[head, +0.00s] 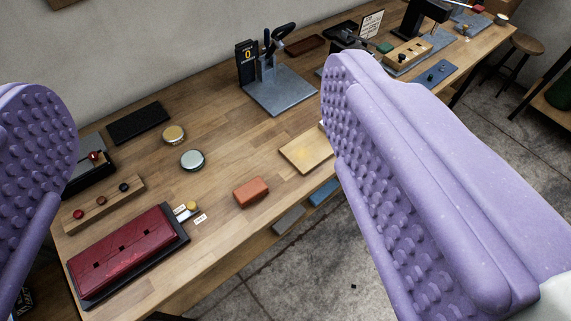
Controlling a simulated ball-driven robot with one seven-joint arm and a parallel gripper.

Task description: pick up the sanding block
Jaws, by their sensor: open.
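A small orange-red block (251,192), which looks like the sanding block, lies on the wooden workbench (222,229) near its front edge. It is in the lower middle of the head view, fully visible, with bare wood around it. My gripper (203,112) is open and empty. Its two purple, studded fingers stand wide apart at the left and right of the picture. The block appears between them, apart from both and farther off on the bench.
A red case on a dark base (122,250) lies left of the block. A pale wooden board (306,150) lies to its right. Two round tins (192,160) and a black pad (139,122) are behind. A metal stand with tools (278,92) stands farther back.

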